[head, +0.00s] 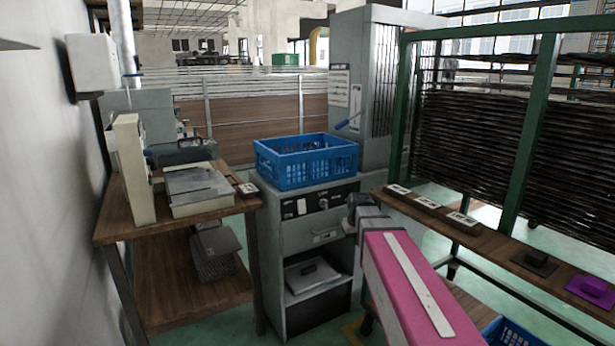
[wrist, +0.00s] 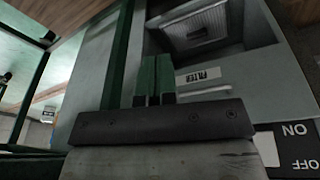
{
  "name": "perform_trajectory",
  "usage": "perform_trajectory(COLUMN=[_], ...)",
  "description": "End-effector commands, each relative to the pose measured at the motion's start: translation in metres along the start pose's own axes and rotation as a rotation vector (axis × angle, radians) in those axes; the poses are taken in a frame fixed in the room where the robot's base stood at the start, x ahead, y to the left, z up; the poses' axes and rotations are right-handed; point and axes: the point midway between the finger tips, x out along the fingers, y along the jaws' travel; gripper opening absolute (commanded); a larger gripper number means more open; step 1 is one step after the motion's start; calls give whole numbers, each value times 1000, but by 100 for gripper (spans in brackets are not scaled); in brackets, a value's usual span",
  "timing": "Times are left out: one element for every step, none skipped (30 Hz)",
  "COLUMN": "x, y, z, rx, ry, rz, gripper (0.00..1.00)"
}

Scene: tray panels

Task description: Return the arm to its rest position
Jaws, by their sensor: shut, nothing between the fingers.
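My gripper (wrist: 155,82) shows in the wrist view with its two green fingers shut together and nothing between them. Behind the fingers is the grey cabinet (wrist: 225,75) with a label that seems to read FILTER and a large ON/OFF label at the lower right. In the head view my pink arm reaches up from the bottom, and its dark wrist end is in front of the right side of the grey cabinet (head: 285,240). The fingertips are hard to make out there. I cannot tell whether they touch the cabinet.
A blue crate (head: 300,172) stands on the cabinet. A wooden table (head: 130,222) with equipment is at the left. A wooden bench (head: 490,243) with small panels, a black piece and a purple piece (head: 590,290) runs along the right, beside a green-framed rack (head: 532,130).

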Motion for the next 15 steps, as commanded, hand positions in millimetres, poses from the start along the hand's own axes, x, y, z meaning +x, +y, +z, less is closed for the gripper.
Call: perform_trajectory(x=[13, 19, 28, 34, 40, 48, 53, 58, 64, 68, 71, 75, 78, 80, 82], y=[-4, -5, -7, -9, -10, -12, -14, -16, -18, -19, -20, -22, -23, -24, -25], z=[28, 40, 56, 68, 81, 97, 109, 120, 135, 145, 155, 166, 174, 180, 188], rx=[19, 32, 48, 60, 73, 89, 101, 113, 128, 139, 149, 161, 169, 177, 186], ry=[-26, -39, -57, -70, -83, -101, -114, -126, -142, -154, -164, -176, -185, -192, -200], rz=[-5, -7, -10, -12, -14, -16, -17, -19, -20, -21, -22, -22, -23, -23, -24], gripper=[0, 0, 0, 0, 0, 0, 0, 0, 0, 0, 0, 0, 0, 0, 0])
